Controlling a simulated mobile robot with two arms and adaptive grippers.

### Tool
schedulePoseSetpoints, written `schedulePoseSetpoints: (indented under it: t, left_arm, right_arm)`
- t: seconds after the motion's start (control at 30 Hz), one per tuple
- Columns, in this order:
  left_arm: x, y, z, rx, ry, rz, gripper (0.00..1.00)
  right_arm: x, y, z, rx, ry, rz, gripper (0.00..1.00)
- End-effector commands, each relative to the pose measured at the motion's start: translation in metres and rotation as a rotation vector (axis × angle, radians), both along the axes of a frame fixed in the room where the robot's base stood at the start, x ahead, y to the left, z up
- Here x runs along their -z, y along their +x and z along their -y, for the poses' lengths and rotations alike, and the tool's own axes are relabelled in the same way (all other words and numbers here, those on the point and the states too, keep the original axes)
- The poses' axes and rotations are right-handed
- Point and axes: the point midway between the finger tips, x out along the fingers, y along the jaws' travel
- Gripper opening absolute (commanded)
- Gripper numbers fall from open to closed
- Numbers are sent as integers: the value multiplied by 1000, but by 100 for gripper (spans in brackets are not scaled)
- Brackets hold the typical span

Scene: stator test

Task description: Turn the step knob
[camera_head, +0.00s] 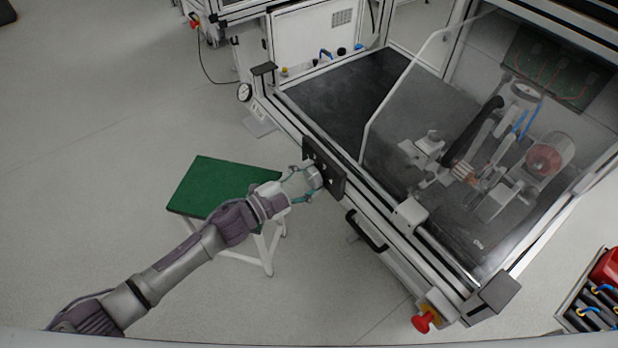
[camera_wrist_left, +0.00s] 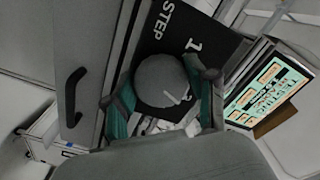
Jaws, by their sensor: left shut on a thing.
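The step knob (camera_wrist_left: 160,78) is a round grey knob with a light pointer mark. It sits on a black plate (camera_wrist_left: 178,22) printed with "STEP" and numbers in the left wrist view. In the head view the black plate (camera_head: 336,176) is on the front edge of the test bench. My left gripper (camera_head: 311,181) is at this plate, its fingers shut on the knob. In the left wrist view the left gripper (camera_wrist_left: 165,100) has a green-sided finger on each side of the knob. The knob is mostly hidden in the head view. My right gripper is not in view.
A green-topped stool (camera_head: 212,184) stands below my left arm. A black bench handle (camera_head: 366,230) and a red emergency button (camera_head: 424,322) are to the right. A lit screen (camera_wrist_left: 268,90) shows in the wrist view. Floor at left is clear.

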Motion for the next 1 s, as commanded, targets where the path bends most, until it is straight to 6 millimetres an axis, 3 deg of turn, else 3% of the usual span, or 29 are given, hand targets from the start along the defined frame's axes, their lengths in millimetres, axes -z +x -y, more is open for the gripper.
schedulePoseSetpoints:
  t: [0.3,0.33,0.47,0.8,1.0]
  left_arm:
    - [1,0,0,0,1,-1,22]
    - [1,0,0,0,1,-1,60]
    - [1,0,0,0,1,-1,82]
    - [1,-1,-1,0,1,-2,82]
    - [2,-16,-21,0,3,-3,82]
  right_arm:
    - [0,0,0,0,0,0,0]
    - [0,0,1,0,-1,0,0]
    - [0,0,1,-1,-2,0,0]
    - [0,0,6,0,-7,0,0]
    - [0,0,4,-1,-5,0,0]
